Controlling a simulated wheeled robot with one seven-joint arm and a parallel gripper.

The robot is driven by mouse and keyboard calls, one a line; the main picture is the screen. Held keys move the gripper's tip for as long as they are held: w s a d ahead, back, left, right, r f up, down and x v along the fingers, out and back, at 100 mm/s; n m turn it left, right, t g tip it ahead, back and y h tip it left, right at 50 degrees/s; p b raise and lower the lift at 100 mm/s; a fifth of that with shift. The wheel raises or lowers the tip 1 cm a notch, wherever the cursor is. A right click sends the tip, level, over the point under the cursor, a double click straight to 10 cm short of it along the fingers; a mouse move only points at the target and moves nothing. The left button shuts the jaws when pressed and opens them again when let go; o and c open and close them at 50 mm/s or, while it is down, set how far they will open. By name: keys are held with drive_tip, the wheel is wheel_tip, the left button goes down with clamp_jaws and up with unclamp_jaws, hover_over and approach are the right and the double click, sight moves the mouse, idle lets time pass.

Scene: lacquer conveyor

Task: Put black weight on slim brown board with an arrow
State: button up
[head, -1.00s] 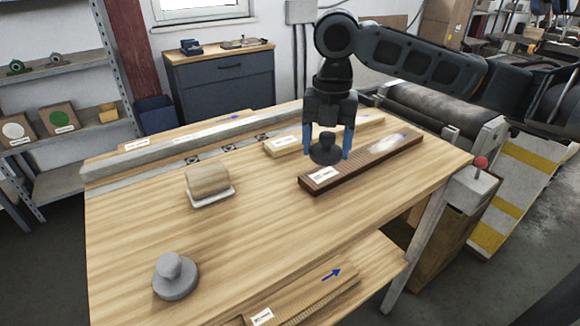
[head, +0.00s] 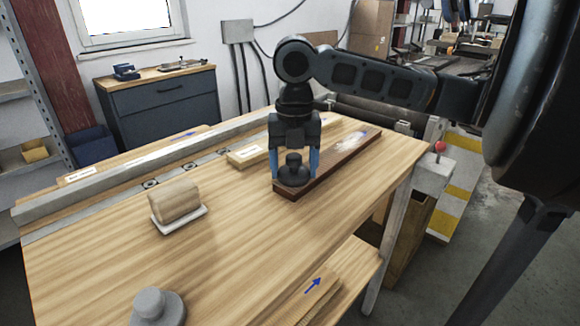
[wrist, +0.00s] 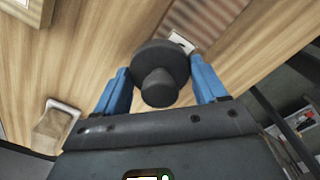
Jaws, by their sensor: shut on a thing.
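My gripper (head: 295,174) is shut on the black weight (head: 293,167), a round disc with a knob, held upright between blue fingers. The wrist view shows the weight (wrist: 160,62) between both fingers. It is at the near-left end of a long dark brown board (head: 328,165) on the table; I cannot tell whether it touches it. This board has a glare patch and a faint bluish mark near its far end. A lighter brown board with a clear blue arrow (head: 303,300) lies on the lower shelf at the front. Another arrow board (head: 165,147) lies behind the rail.
A grey weight (head: 158,310) stands at the table's front left. A tan block (head: 175,201) sits on a white dish (head: 192,220). A pale labelled board (head: 250,154) lies behind the dark one. A metal rail (head: 110,175) runs along the back. The table's middle front is clear.

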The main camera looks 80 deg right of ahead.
sight(294, 156)
drive_tip(key=shift+f, duration=0.1)
drive_tip(key=o, duration=1.4)
wheel_tip(294, 156, up, 12)
drive_tip(key=shift+r+p, duration=0.15)
drive_tip(key=shift+p, duration=0.25)
